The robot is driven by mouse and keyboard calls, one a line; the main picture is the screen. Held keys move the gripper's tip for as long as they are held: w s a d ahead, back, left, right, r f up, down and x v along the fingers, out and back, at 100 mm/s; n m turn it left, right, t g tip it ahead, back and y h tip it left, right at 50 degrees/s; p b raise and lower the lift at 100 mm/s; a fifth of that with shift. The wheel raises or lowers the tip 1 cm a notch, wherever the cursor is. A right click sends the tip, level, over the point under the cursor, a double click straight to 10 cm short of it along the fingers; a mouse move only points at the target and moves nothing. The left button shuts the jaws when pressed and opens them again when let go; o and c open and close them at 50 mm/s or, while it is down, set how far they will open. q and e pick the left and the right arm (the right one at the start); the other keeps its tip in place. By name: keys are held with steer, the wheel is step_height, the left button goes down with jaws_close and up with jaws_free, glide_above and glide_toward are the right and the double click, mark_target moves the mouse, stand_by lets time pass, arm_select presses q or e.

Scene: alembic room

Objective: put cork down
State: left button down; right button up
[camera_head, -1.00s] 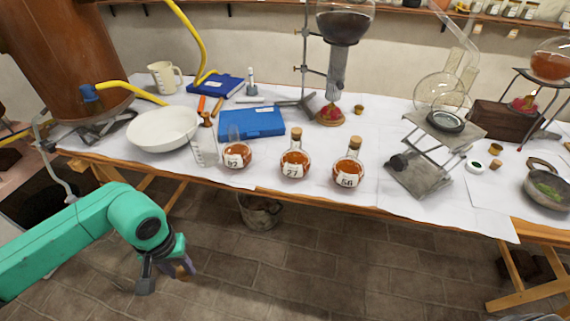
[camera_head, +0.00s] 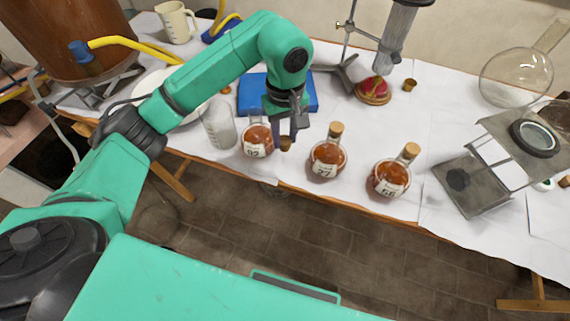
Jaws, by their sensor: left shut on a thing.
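A small brown cork (camera_head: 285,144) shows at the fingertips of my left gripper (camera_head: 287,132), just above the table's white cover. My left gripper is shut on the cork and points down. The leftmost round flask (camera_head: 257,141) of orange liquid is open-necked and close to the left of the cork. A corked flask (camera_head: 327,159) stands to its right. I cannot tell whether the cork touches the table. My right gripper is not in view.
A second corked flask (camera_head: 391,178) stands further right. A glass beaker (camera_head: 218,128) is left of the open flask. A blue case (camera_head: 252,98) lies behind my gripper. A metal stand (camera_head: 480,180) is at right. The white table (camera_head: 385,122) is clear behind the corked flasks.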

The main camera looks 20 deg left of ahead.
arm_select(q)
step_height(320, 180, down, 11)
steer(key=shift+f+p, duration=0.2)
steer(key=shift+p, duration=0.7)
steer(key=shift+f, duration=0.4)
steer(key=c, duration=0.6)
jaws_free()
steer(key=shift+o, duration=0.2)
